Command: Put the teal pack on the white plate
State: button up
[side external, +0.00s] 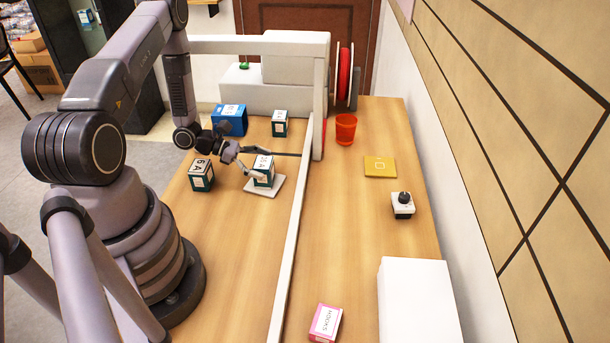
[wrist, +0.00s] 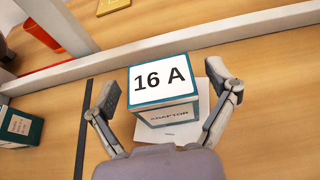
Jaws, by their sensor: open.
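A teal pack (wrist: 160,82) with a white top marked "16 A" stands on the white plate (wrist: 202,112). The same pack (side external: 264,178) and plate (side external: 276,188) show in the side external view, left of the long white rail. My gripper (wrist: 170,92) is open, with one finger on either side of the pack; in the wrist view gaps show between fingers and pack. My gripper (side external: 258,166) is at the pack in the side view. Two more teal packs with white tops stand nearby: one (side external: 201,175) to the left and one (side external: 280,123) farther back.
A blue box (side external: 230,120) stands behind the left pack. The white rail (side external: 292,240) divides the table lengthwise. Beyond it are an orange cup (side external: 346,129), a yellow square (side external: 380,166), a knobbed switch (side external: 403,205), a white block (side external: 418,305) and a pink box (side external: 325,323).

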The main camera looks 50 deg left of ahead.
aim_at(258, 161)
jog(key=v, duration=0.6)
jog(key=shift+s+a+r, duration=0.1)
jog(key=shift+s+a, duration=0.05)
jog(key=shift+a, duration=0.05)
jog(key=shift+s+a+r, duration=0.2)
jog(key=shift+r, duration=0.1)
jog(key=d+r+m+g, duration=0.3)
jog(key=d+r+m, duration=0.1)
jog(key=r+m, duration=0.15)
jog(key=d+r+m+g+y, duration=0.1)
jog(key=d+r+m+g, duration=0.2)
jog(key=r, duration=0.4)
jog(key=d+r+m+g, duration=0.2)
jog(key=d+r+m, duration=0.2)
jog(key=r+m, duration=0.15)
jog(key=s+d+r+m+t+y, duration=0.2)
jog(key=s+r+m+y, duration=0.2)
jog(key=s+r+m, duration=0.2)
jog(key=s+d+r+m+t+y, duration=0.2)
jog(key=s+d+r+m+y, duration=0.1)
jog(key=s+r+m, duration=0.4)
notch_tip(258, 161, up, 2)
jog(key=shift+s+r+y, duration=0.2)
jog(key=shift+s+y, duration=0.35)
jog(key=shift+y, duration=0.25)
